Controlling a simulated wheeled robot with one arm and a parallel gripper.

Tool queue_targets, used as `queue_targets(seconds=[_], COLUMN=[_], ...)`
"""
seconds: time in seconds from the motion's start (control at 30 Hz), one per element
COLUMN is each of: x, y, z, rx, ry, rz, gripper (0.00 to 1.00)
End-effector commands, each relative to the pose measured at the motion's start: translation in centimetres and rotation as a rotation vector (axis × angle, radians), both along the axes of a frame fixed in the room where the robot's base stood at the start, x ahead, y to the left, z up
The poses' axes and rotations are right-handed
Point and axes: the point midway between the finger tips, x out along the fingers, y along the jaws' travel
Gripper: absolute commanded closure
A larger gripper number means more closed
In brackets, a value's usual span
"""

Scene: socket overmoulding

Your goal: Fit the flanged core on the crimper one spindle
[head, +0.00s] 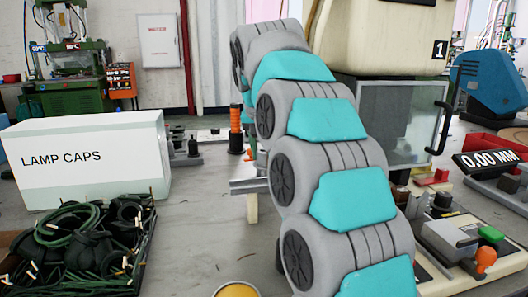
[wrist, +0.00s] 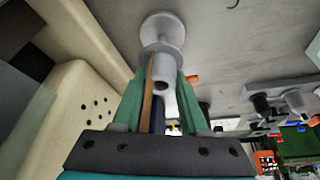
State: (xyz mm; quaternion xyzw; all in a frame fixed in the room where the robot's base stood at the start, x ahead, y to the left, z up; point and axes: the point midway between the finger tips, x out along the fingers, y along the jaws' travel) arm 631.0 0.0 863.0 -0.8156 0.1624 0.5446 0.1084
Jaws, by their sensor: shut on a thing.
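In the wrist view, the green fingers of my gripper (wrist: 160,92) are closed around a pale grey flanged core (wrist: 163,32). The core has a round flange at its far end, a narrower neck, and a dark hole facing the camera.
A LAMP CAPS box (head: 85,160) and a black tray of cables (head: 145,255) stand on the left. An orange-handled post (head: 236,130) stands behind my arm. A gauge reading 0.00 MM (head: 490,162) is at right. Grey table surface shows between box and arm.

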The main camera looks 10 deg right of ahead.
Motion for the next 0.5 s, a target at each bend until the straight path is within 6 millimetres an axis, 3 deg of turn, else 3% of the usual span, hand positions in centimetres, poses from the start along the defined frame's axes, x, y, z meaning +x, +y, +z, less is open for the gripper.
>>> queue_targets(seconds=[0.5], x=[0.0], y=[0.01], z=[-0.32], rx=[0.0], ry=[0.0], rz=[0.0], gripper=[1.0])
